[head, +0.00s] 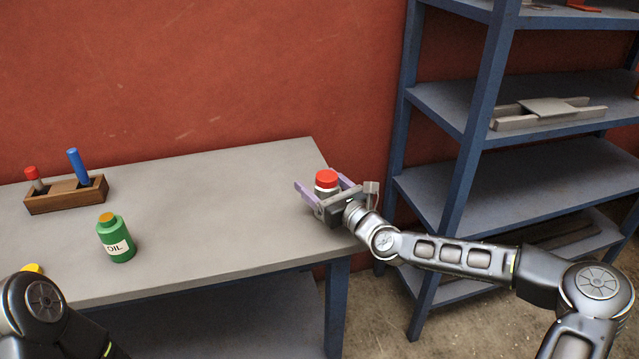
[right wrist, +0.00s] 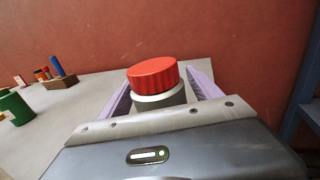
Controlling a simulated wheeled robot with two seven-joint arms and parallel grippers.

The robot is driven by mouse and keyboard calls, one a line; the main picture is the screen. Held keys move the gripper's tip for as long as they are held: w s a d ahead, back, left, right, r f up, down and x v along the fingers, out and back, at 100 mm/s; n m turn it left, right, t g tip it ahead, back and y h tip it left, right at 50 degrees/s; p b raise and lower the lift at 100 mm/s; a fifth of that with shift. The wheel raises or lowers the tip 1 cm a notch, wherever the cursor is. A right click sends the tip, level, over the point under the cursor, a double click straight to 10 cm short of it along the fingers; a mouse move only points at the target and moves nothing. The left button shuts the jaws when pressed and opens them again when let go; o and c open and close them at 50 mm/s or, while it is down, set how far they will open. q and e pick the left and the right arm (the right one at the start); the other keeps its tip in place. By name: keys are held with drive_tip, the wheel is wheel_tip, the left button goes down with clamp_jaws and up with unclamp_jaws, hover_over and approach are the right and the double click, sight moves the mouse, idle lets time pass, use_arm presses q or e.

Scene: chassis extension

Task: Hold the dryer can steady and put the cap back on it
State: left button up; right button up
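A grey can (head: 326,190) with a red cap (head: 326,178) stands upright near the right end of the table; I take it for the dryer can. The ribbed red cap (right wrist: 153,75) sits on top of the can, above a white neck band (right wrist: 160,100). My right gripper (head: 328,190) has its purple fingers on either side of the can, spread, with gaps showing between fingers and can. The gripper palm hides the can's lower part in the right wrist view. My left arm shows at the lower left, but its gripper is out of view.
A green oil can (head: 117,240) stands at the table's middle left. A wooden holder (head: 65,197) with red and blue items is farther back. A yellow object (head: 32,268) is partly hidden by my left arm. A blue shelf (head: 470,150) stands right of the table (head: 210,220).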

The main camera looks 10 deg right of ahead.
drive_tip(key=shift+r, duration=0.15)
drive_tip(key=v, duration=1.2)
idle(0.7)
